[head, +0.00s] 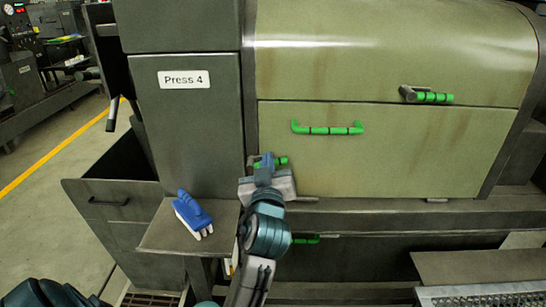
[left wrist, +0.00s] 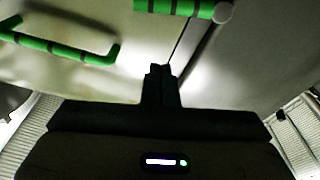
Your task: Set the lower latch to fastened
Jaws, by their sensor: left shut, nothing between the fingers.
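The lower latch (head: 282,161) has a green grip with dark bands and lies about level at the lower left of the olive door (head: 400,150). My left gripper (head: 265,165) is in front of it and hides part of it. In the left wrist view, the latch's green grip (left wrist: 172,7) and grey round end show at the top edge, cut off by the frame. The shut, empty fingertips (left wrist: 158,72) appear below it, apart from it in that picture. Whether they touch anything is unclear. My right gripper is not in view.
A green door handle (head: 327,129) is right of and above the gripper; it also shows in the wrist view (left wrist: 62,46). An upper latch (head: 428,97) sits higher right. A blue-and-white object (head: 190,212) lies on a shelf (head: 165,238). Another green handle (head: 305,239) is below.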

